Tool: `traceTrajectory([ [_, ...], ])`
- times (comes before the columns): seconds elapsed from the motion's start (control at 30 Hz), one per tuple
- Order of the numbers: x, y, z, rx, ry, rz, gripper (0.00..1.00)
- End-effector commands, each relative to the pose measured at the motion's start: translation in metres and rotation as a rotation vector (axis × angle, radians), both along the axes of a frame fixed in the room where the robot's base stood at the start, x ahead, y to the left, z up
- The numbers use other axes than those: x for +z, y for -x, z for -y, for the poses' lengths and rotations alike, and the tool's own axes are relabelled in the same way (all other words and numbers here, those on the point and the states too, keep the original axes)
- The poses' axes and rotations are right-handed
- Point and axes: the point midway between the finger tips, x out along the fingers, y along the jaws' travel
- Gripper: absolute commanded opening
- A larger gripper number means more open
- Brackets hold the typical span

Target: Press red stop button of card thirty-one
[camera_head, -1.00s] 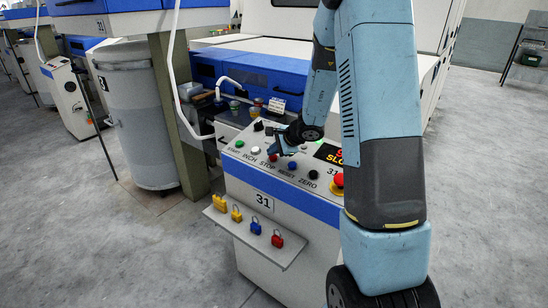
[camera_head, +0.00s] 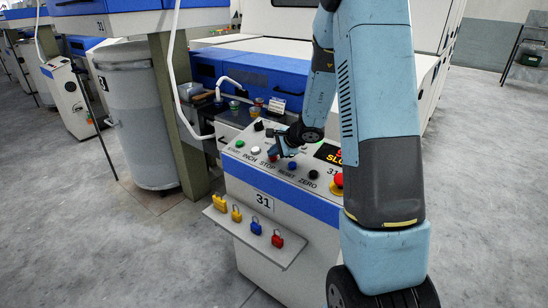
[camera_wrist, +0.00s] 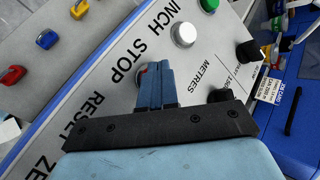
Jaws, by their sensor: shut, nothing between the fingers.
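The control panel (camera_head: 262,172) of card 31 stands in front of me, with labels for start, inch, stop, reset and zero. The red stop button (camera_head: 272,158) sits between the white inch button (camera_head: 255,150) and the blue reset button (camera_head: 292,166). My gripper (camera_head: 274,153) is shut and empty, its fingertips right at the stop button. In the wrist view, my blue fingers (camera_wrist: 155,72) cover most of that button beside the word STOP; only a sliver of its rim shows at their left. I cannot tell whether the tips touch it or whether it is pressed in.
A red emergency knob (camera_head: 337,181) and a lit display (camera_head: 328,153) are at the panel's right. A shelf (camera_head: 262,238) with several coloured padlocks juts from the front. A green post (camera_head: 180,120) and a grey can (camera_head: 140,120) stand left. Floor in front is clear.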

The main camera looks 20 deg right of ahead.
Motion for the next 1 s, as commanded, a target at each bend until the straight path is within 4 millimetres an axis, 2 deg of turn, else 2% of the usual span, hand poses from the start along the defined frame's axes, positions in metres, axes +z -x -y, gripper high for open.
traceTrajectory([
  [0.6, -0.002, 0.0, 0.001, -0.001, 0.0, 0.0, 0.0],
  [1.0, 0.013, 0.002, -0.002, -0.001, 0.001, 0.0, 0.0],
])
